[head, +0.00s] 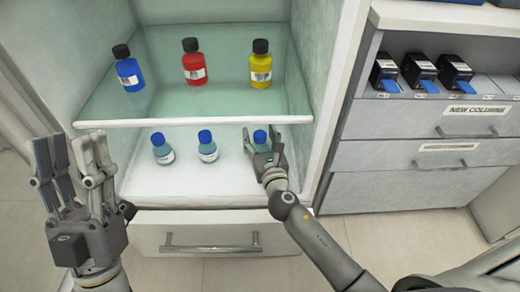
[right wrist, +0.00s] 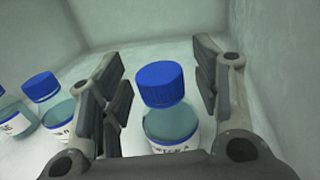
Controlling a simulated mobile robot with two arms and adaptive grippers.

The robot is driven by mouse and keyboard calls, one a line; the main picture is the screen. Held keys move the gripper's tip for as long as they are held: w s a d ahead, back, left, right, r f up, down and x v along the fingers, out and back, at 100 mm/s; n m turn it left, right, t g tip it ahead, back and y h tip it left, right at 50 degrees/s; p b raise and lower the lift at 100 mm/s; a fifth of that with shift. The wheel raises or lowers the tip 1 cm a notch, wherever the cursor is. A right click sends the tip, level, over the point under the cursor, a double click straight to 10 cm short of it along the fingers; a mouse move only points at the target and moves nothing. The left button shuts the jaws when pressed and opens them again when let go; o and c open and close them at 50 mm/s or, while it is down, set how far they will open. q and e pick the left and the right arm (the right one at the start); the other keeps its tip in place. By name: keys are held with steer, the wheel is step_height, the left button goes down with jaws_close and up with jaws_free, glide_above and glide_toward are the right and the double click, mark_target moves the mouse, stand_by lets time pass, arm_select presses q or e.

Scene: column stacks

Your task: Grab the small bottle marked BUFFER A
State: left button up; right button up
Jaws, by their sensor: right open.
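The small bottle (head: 260,137) with a blue cap and teal liquid stands upright at the right of the lower shelf. In the right wrist view the same bottle (right wrist: 170,122) stands between my finger pads, its label partly hidden, with an "A" at its end. My right gripper (head: 264,152) is open around it, and in the right wrist view its fingers (right wrist: 161,88) show gaps to the bottle on both sides. My left gripper (head: 72,150) is open and empty in front of the cabinet's left side.
Two similar blue-capped bottles, a middle one (head: 207,152) and a left one (head: 162,154), stand left on the same shelf. A glass shelf (head: 215,105) above holds blue, red and yellow bottles. The cabinet wall (right wrist: 285,90) is close on the right.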

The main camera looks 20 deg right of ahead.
steer(key=shift+c, duration=0.3)
jaws_close()
stand_by(0.5)
